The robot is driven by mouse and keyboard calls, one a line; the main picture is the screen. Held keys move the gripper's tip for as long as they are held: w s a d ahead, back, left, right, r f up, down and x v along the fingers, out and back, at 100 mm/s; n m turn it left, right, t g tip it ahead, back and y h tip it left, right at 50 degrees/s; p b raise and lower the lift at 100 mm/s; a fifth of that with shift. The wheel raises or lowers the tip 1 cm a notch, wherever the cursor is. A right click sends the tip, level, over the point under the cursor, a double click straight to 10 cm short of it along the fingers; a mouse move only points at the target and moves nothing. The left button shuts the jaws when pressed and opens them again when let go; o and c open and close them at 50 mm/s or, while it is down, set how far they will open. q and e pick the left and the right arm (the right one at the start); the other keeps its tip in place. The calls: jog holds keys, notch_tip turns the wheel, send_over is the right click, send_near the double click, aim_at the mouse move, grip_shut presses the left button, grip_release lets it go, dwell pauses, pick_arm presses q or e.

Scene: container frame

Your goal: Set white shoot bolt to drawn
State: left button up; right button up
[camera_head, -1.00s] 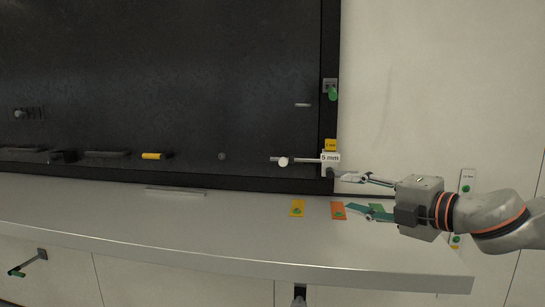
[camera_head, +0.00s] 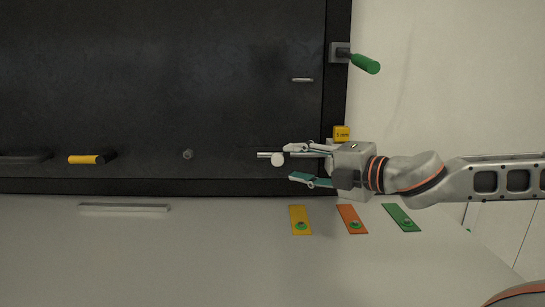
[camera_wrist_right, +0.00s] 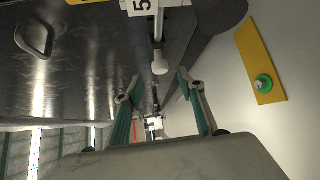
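The white shoot bolt shows as a thin rod with a white knob (camera_head: 278,160) on the lower right of the black panel. In the right wrist view the knob (camera_wrist_right: 160,66) hangs from the rod, just beyond my fingertips. My right gripper (camera_head: 292,164) is open, with its fingers pointing left, one above the other. The knob is at or slightly left of the fingertips; the wrist view (camera_wrist_right: 157,84) shows nothing between them. The gripper hides the bolt's right end and its bracket. My left gripper is not in view.
A green-handled latch (camera_head: 365,63) sits at the panel's upper right edge. A yellow tag (camera_head: 342,133) is just above my gripper. A yellow handle (camera_head: 86,159) is at the left. Yellow (camera_head: 300,221), orange (camera_head: 352,220) and green (camera_head: 401,218) plates lie on the pale ledge (camera_head: 220,250) below.

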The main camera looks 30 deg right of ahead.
aim_at(282, 161)
jog(key=shift+w+a+p, duration=0.2)
jog(key=shift+w+p, duration=0.4)
jog(key=shift+w, duration=0.1)
jog(key=shift+w+f, duration=0.3)
jog(key=shift+w, duration=0.2)
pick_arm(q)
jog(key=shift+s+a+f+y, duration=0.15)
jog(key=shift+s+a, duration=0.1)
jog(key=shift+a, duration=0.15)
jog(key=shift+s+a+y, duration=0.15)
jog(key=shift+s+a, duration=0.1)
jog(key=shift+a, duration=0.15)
pick_arm(e)
jog(key=shift+w, duration=0.2)
jog(key=shift+w+a+f, duration=0.1)
jog(key=shift+w+a, duration=0.1)
jog(key=shift+w, duration=0.5)
jog(key=shift+w+f, duration=0.1)
jog(key=shift+w, duration=0.3)
jog(key=shift+w+a+b, duration=0.15)
jog(key=shift+w+b, duration=0.15)
jog(key=shift+w, duration=0.3)
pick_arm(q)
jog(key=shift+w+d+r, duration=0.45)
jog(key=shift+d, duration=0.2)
pick_arm(e)
jog(key=shift+w+a, duration=0.2)
jog(key=shift+w, duration=0.1)
jog(key=shift+c, duration=0.3)
